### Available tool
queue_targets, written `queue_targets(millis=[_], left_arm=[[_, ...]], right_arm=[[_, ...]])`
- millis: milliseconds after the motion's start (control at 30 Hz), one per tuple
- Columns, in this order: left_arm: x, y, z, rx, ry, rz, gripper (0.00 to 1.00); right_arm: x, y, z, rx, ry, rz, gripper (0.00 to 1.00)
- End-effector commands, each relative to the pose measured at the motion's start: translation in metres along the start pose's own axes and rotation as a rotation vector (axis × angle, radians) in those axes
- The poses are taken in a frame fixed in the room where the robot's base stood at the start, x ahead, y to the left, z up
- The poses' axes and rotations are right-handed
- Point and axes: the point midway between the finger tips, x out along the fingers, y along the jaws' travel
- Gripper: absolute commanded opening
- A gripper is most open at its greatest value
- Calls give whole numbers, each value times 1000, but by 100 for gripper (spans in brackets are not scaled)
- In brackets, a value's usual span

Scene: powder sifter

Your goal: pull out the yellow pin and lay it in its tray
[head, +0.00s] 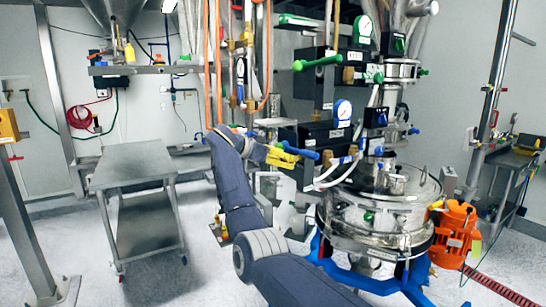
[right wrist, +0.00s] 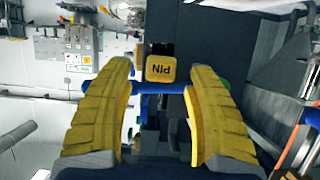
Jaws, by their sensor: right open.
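A yellow square tag marked PIN (right wrist: 161,69) shows in the right wrist view, just beyond and between my fingertips; it reads upside down there. I take it for the head of the yellow pin; its shaft is not visible. My right gripper (head: 284,156) has yellow fingers and is open in front of the dark boxes on the machine. In the right wrist view the open fingers (right wrist: 161,85) stand either side of a blue bar (right wrist: 150,88), with nothing clearly gripped. I cannot pick out the pin's tray. My left gripper is not in view.
A steel machine with a round metal vessel (head: 375,215) on a blue frame stands at right, with an orange motor (head: 455,234) beside it. A bare steel table (head: 132,164) stands at left. Hoses and valves crowd the area around my right gripper.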

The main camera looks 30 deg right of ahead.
Motion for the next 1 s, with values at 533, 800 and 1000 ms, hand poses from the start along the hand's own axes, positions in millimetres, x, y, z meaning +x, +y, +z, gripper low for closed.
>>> queue_targets(millis=[533, 800, 1000], left_arm=[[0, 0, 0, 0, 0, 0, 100], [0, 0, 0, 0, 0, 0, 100], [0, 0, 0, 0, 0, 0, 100]], right_arm=[[36, 0, 0, -1, 0, 0, 56], [36, 0, 0, -1, 0, 0, 57], [35, 0, 0, -1, 0, 0, 34]])
